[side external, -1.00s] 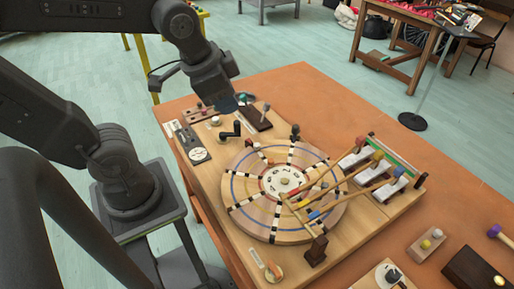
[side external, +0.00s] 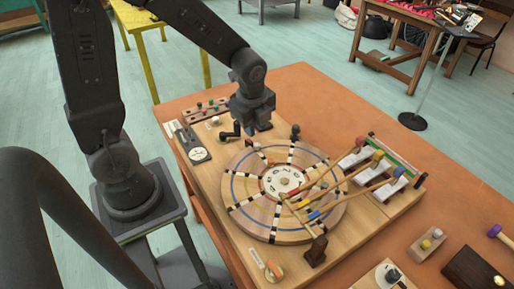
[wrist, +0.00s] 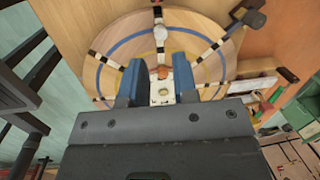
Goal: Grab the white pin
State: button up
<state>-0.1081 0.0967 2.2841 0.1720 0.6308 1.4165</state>
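A round wooden wheel (side external: 240,217) lies flat on a wooden board, with a pale lettered disc (side external: 284,182) at its middle. Short rows of black and white pins (side external: 291,155) run along its spokes; at this size I cannot single out one white pin. My gripper (side external: 258,128) points down above the far left rim of the wheel. In the wrist view, its two blue fingers (wrist: 159,78) are apart. Between them show a small orange piece (wrist: 160,72) and a whitish piece with a round yellowish top (wrist: 162,92). I see no contact with either.
Colored mallets (side external: 345,183) reach over the wheel's right side. A black crank (side external: 230,131) and a dial panel (side external: 195,146) stand left of my gripper. The orange table (side external: 335,104) is clear behind the wheel.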

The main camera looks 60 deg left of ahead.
aim_at(257, 145)
jog(key=f, duration=0.4)
jog(key=w+f, duration=0.1)
jog(key=f, duration=0.2)
jog(key=shift+a+f, duration=0.1)
jog(key=shift+a, duration=0.15)
grip_shut()
